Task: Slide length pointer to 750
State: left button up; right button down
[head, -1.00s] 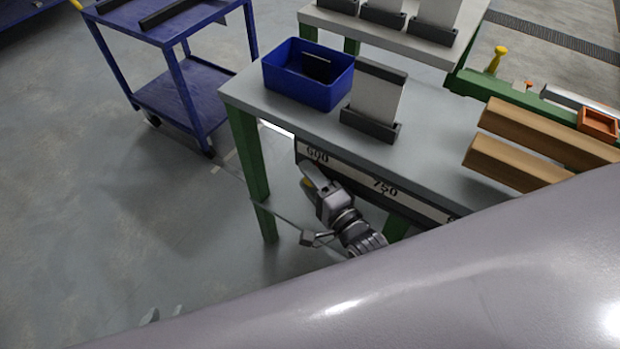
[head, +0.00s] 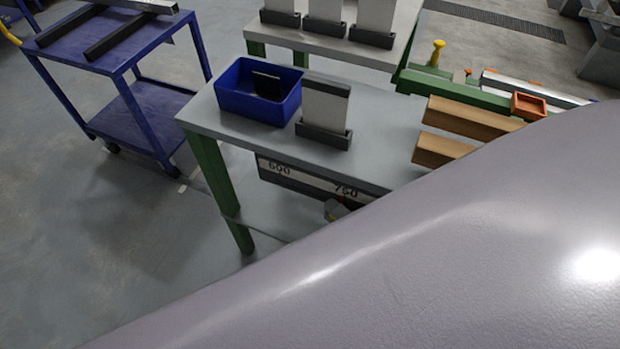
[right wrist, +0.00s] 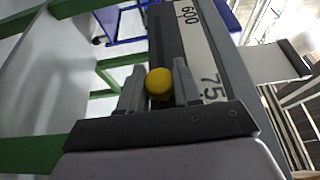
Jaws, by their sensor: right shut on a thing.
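The length scale (head: 312,182) is a white strip with black numbers on the front edge of the grey table, with 600 to the left and 750 to the right. The pointer's yellow knob (right wrist: 158,84) sits between the two fingers of my right gripper (right wrist: 158,88), which is shut on it. In the right wrist view the knob is level with the start of the 750 marking, and 600 is farther off. In the head view only a small part of my right gripper (head: 335,210) shows, just below 750. The exact pointer tip is hidden. My left gripper is out of view.
On the table (head: 235,125) stand a blue bin (head: 232,100) and a dark holder with a pale plate (head: 325,105). Wooden beams (head: 445,150) lie to the right. A blue cart (head: 90,45) stands left. My own grey arm covers the lower right of the head view.

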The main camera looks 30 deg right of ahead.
jog(key=shift+s+d, duration=0.2)
jog(key=shift+s, duration=0.1)
jog(key=c, duration=0.8)
grip_release()
jog(key=v, duration=0.7)
